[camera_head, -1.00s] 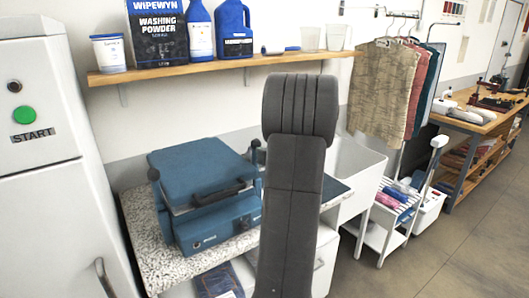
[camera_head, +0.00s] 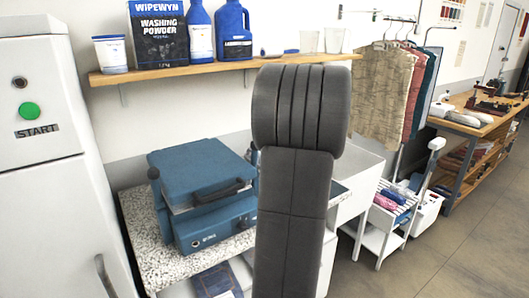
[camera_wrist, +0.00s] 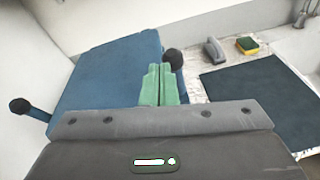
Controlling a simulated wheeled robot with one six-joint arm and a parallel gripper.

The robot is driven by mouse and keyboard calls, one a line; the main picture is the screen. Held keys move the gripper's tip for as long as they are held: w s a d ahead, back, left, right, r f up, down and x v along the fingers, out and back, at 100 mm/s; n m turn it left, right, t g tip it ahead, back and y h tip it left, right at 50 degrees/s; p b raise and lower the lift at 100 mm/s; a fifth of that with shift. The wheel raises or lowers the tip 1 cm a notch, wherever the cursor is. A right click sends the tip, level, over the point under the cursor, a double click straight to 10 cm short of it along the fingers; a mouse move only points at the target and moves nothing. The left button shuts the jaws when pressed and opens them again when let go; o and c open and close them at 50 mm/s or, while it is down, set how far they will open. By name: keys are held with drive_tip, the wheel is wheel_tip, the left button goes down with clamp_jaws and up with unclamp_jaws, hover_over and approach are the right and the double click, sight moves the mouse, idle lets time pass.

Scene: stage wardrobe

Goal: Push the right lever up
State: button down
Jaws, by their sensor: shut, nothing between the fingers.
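The blue press (camera_head: 205,175) stands on a speckled worktop, its lid down, with a dark handle on the front. Its left lever (camera_head: 153,173) has a black ball knob, also in the wrist view (camera_wrist: 20,105). The right lever (camera_wrist: 173,57) has a black knob at the press's right side; in the head view my arm hides most of it. My gripper (camera_wrist: 160,72) shows green fingers, shut and empty. In the wrist view the fingertips are just below and left of the right knob; I cannot tell whether they touch. The head view hides my gripper behind my arm.
A dark mat (camera_wrist: 255,90), a grey iron-like item (camera_wrist: 213,50) and a yellow-green sponge (camera_wrist: 247,45) lie right of the press. A shelf (camera_head: 275,62) with washing products runs above. A white cabinet (camera_head: 40,190) stands at left. Open floor lies at right.

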drive_tip(key=shift+s+d+r, duration=0.2)
drive_tip(key=shift+s+r, duration=0.05)
drive_tip(key=shift+r, duration=0.3)
drive_tip(key=shift+s+d+r, duration=0.2)
drive_tip(key=shift+r, duration=0.35)
drive_tip(key=shift+f, duration=0.1)
